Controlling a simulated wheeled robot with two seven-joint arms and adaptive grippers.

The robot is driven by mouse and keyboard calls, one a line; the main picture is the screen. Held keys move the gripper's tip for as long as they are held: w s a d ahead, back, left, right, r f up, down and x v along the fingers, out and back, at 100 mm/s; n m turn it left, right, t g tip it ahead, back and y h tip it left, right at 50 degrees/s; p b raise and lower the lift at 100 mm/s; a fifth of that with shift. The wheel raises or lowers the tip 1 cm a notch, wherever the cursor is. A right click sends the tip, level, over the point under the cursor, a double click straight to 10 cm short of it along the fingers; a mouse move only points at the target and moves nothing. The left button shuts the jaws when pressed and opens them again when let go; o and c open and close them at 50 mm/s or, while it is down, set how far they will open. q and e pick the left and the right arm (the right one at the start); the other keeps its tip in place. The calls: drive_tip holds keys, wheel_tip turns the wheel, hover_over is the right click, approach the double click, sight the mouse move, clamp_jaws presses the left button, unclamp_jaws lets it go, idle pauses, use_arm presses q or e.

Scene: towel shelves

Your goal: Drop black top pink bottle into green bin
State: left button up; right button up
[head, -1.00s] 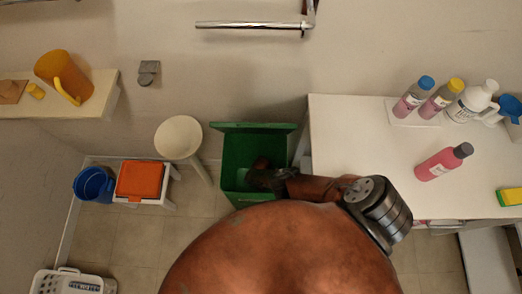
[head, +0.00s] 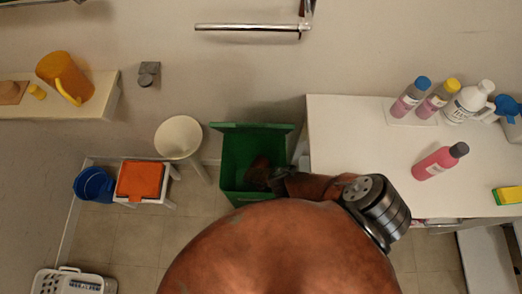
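The pink bottle with the black top (head: 437,163) stands on the white counter (head: 345,130) at the right. The green bin (head: 240,140) stands on the floor in the middle, with its lid raised at the back. My copper-coloured arm fills the bottom middle and bends at a dark joint on the right. Its forearm reaches left to the bin. The dark gripper end, which I take as my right gripper (head: 262,178), is over or inside the bin's opening. Its fingers are too dark to tell whether they are open or hold anything. No other gripper shows.
A blue-capped bottle (head: 411,98), a yellow-capped bottle (head: 438,99) and a white jug (head: 469,102) stand at the counter's back. A sponge (head: 508,195) lies at its right. A white round-topped stand (head: 178,137), orange box (head: 140,180) and blue bucket (head: 94,184) are left of the bin.

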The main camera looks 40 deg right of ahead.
use_arm(q)
drive_tip(key=w+r+t+p, duration=0.1)
drive_tip(key=w+r+p, duration=0.2)
drive_tip(key=r+p, duration=0.6)
use_arm(e)
wheel_tip(320, 180, up, 12)
drive_tip(key=shift+r, duration=0.1)
